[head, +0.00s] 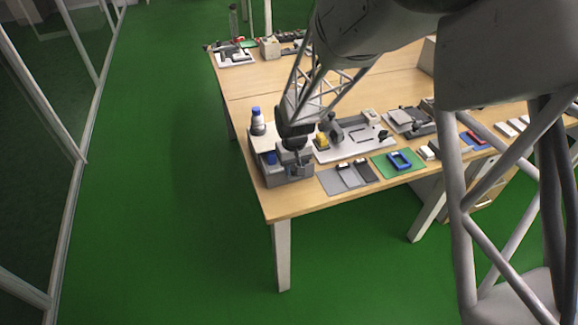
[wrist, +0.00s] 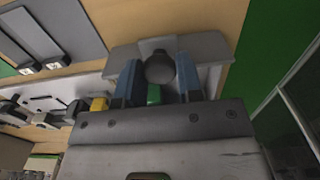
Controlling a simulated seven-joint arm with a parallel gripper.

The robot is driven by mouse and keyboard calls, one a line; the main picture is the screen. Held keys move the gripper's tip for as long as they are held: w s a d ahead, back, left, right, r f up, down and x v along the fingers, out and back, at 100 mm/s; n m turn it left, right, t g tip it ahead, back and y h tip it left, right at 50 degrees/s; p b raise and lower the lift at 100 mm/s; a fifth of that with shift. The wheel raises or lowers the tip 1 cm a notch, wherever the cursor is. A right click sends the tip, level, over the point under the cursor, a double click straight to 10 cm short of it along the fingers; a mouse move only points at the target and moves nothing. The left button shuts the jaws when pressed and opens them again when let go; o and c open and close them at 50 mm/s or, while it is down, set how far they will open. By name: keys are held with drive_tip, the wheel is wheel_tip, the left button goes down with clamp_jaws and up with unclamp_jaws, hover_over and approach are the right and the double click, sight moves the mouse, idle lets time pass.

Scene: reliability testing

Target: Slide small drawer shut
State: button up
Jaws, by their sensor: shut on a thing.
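The grey drawer unit (head: 276,180) stands at the near left corner of the wooden table in the head view. My gripper (head: 294,157) is down at the unit's front right part. In the wrist view, a grey drawer part (wrist: 208,46) lies beyond my gripper (wrist: 160,72), with a dark rounded knob (wrist: 160,68) between the two blue-grey fingers. The fingers are shut on the knob. A small green thing shows between the fingers. My arm and gripper hide part of the unit, and I cannot tell how far the small drawer stands out.
To the right are a grey plate (head: 348,178), a green mat (head: 388,166) with a blue frame, and a pale fixture board (head: 350,147). The table's left edge is close; green floor lies beyond.

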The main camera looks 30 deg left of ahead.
drive_tip(key=shift+w+a, duration=3.6)
drive_tip(key=shift+a, duration=0.1)
drive_tip(key=shift+w, duration=0.1)
drive_tip(key=o, duration=0.5)
drive_tip(key=shift+r, duration=0.1)
drive_tip(key=shift+r, duration=2.4)
drive_tip(key=shift+d+r, duration=0.1)
